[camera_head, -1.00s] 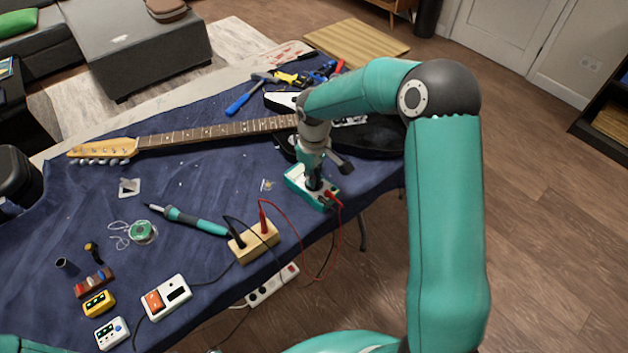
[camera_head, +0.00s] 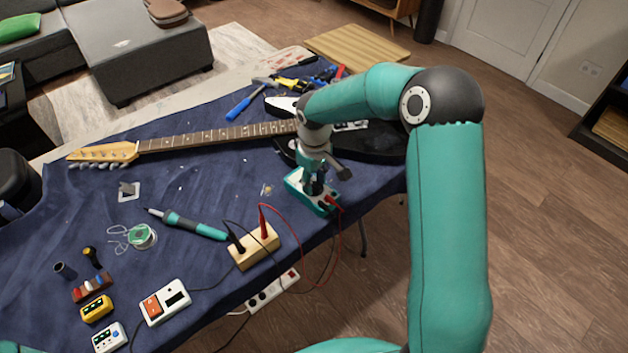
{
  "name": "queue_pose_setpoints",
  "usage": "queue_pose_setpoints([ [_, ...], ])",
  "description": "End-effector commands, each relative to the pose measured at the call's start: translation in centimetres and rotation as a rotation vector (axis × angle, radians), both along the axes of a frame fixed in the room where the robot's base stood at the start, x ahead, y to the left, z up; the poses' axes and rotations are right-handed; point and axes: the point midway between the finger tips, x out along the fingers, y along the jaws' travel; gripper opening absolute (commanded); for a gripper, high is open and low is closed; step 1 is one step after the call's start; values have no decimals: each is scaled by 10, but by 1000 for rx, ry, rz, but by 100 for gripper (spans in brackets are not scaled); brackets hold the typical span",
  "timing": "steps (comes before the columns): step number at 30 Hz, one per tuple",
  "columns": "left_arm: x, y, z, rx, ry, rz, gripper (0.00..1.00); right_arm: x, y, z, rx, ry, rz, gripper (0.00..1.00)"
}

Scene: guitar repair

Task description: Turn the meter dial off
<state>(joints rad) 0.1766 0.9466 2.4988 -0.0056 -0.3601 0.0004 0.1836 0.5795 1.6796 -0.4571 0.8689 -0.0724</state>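The meter (camera_head: 297,184) is a teal and white box lying on the blue cloth near the table's right front edge. Red and black leads run from it to a wooden block (camera_head: 254,247). My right gripper (camera_head: 316,187) points down right over the meter, its fingertips at the meter's face. The gripper and wrist cover most of that face, so the dial is hidden. I cannot tell whether the fingers are open or shut, or whether they touch the dial. My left gripper is not in view.
An electric guitar (camera_head: 215,135) lies across the table behind the meter. A soldering iron (camera_head: 190,224), solder spool (camera_head: 142,237) and soldering station (camera_head: 165,302) are to the left. A power strip (camera_head: 272,290) is below the table edge. Tools (camera_head: 300,82) lie at the back.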

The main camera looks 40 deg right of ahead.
Motion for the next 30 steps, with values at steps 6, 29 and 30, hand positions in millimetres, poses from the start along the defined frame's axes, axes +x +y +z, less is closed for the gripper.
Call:
queue_pose_setpoints([
  [6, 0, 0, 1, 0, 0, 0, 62, 0, 0, 5, -1, -1, 0, 38],
  [29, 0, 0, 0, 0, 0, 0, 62, 1, 0, 117, 0, 0, 1, 38],
  [30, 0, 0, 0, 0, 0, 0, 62, 1, 0, 118, 0, 0, 1, 38],
])
